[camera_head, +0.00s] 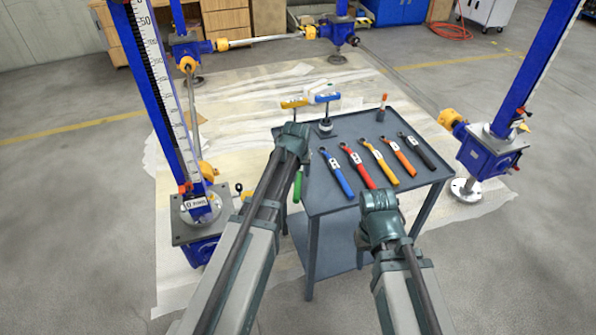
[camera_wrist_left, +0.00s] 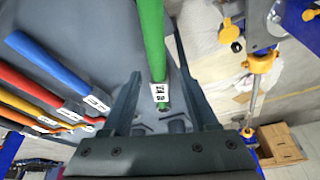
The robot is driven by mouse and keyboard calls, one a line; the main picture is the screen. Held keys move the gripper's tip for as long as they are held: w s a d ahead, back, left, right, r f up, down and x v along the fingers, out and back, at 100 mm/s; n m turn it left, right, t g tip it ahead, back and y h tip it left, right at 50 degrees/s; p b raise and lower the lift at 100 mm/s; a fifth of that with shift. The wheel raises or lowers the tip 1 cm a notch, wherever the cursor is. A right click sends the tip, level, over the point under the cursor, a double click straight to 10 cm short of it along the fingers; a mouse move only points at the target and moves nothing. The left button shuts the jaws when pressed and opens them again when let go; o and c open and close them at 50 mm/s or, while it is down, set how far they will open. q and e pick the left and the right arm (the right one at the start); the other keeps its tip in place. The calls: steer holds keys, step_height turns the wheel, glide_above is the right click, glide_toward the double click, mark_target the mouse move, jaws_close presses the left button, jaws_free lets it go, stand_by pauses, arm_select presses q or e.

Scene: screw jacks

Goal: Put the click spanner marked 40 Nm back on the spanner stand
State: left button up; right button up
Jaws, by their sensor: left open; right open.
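Several click spanners lie side by side on the grey table: a blue one (camera_head: 336,174), a red one (camera_head: 358,166), a yellow one (camera_head: 380,163), an orange one (camera_head: 398,156) and a black one (camera_head: 417,152). A green-handled spanner (camera_head: 297,187) shows beside my left arm at the table's left edge. In the left wrist view the green spanner (camera_wrist_left: 150,42) lies between the spread fingers of my left gripper (camera_wrist_left: 155,75); its label is too small to read surely. My right gripper (camera_head: 380,204) is over the table's front edge, open, its fingertips largely hidden. No 40 Nm marking is readable.
A small post with yellow and blue crosspieces (camera_head: 327,98) and a dark base stands at the table's back left. A red-topped item (camera_head: 382,107) stands at the back right. Blue screw jacks (camera_head: 486,152) with tall columns flank the table (camera_head: 330,205).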

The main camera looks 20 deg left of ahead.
arm_select(q)
steer(key=a+p+v, duration=0.1)
steer(key=p+v, duration=0.9)
steer(key=v, duration=0.1)
steer(key=s+d+m+g, duration=0.2)
steer(key=s+d+m, duration=0.1)
steer(key=s+d, duration=0.4)
steer(key=s+d+m+g, duration=0.2)
steer(key=s+d, duration=0.5)
steer(key=s, duration=0.7)
steer(key=shift+s+f+m+y, duration=0.2)
steer(key=shift+f+m+y, duration=0.15)
steer(key=shift+m, duration=0.25)
steer(key=shift+r, duration=0.1)
